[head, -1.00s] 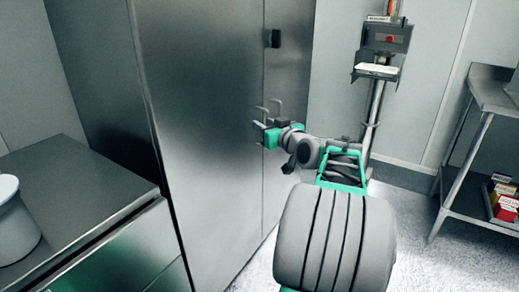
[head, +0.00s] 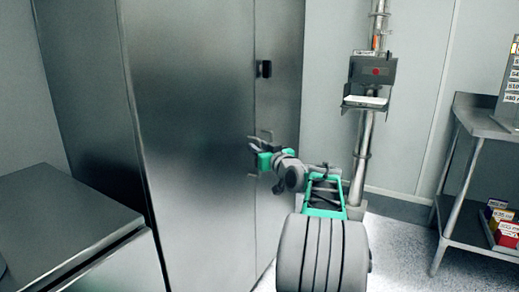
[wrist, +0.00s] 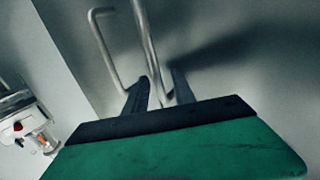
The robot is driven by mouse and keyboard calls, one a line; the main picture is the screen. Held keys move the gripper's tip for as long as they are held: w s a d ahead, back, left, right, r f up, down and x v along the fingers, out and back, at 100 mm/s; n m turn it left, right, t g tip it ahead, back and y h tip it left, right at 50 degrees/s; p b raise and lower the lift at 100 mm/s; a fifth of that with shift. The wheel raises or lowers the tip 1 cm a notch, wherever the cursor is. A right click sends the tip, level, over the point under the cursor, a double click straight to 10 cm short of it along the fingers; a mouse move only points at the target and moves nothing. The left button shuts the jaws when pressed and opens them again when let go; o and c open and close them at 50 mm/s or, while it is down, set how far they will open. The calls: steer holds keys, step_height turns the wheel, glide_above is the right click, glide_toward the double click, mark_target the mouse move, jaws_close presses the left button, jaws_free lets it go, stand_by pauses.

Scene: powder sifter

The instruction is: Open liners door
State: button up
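The liners door appears to be part of the tall stainless steel cabinet (head: 190,120), whose front shows a vertical seam between two closed panels. Two thin metal bar handles stand side by side near the seam; one handle (wrist: 97,35) is at left in the wrist view and the other handle (wrist: 148,45) is nearer the middle. My gripper (head: 252,142) is at handle height, close against the cabinet front. In the wrist view its dark fingers (wrist: 158,88) are apart, with the lower end of the middle handle between them. Contact is unclear.
A small black fitting (head: 263,68) is above the handles. A low steel counter (head: 50,220) stands at the left. A pole-mounted instrument (head: 371,75) is right of the cabinet. A steel table (head: 470,118) with boxes on its lower shelf stands farther right.

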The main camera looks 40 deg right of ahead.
jaws_close()
stand_by(1.2)
